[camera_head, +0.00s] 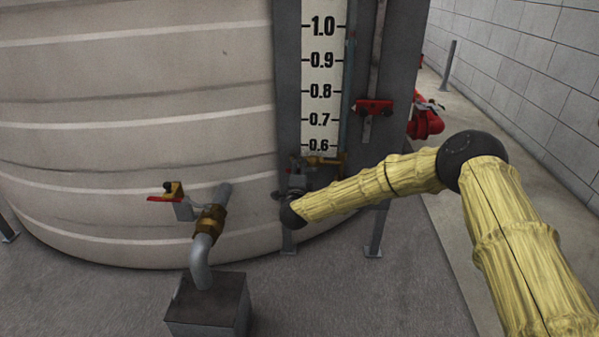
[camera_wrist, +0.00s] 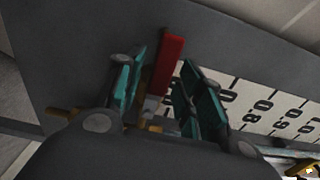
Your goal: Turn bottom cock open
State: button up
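In the wrist view, the red lever (camera_wrist: 168,62) of the bottom cock stands up between the two teal-padded fingers of my gripper (camera_wrist: 160,88). The fingers are apart, one on each side of the lever, with a narrow gap showing on the left; contact on the right is unclear. Brass parts of the cock (camera_wrist: 65,112) show low between and beside the fingers. In the head view, my gripper (camera_head: 297,178) is at the foot of the gauge board, largely hidden by my arm. The brass cock fitting (camera_head: 325,160) shows just above my forearm. Its lever is not clear there.
The white level scale (camera_head: 322,75) rises above the cock on a grey panel. Another valve with a red handle (camera_head: 165,198) and brass body stands left on a bent grey pipe. A red fitting (camera_head: 374,107) sits higher right. The big beige tank (camera_head: 130,90) fills the left.

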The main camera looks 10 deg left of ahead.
jog(key=shift+s, duration=0.1)
jog(key=s, duration=1.1)
jog(key=shift+s+d, duration=0.4)
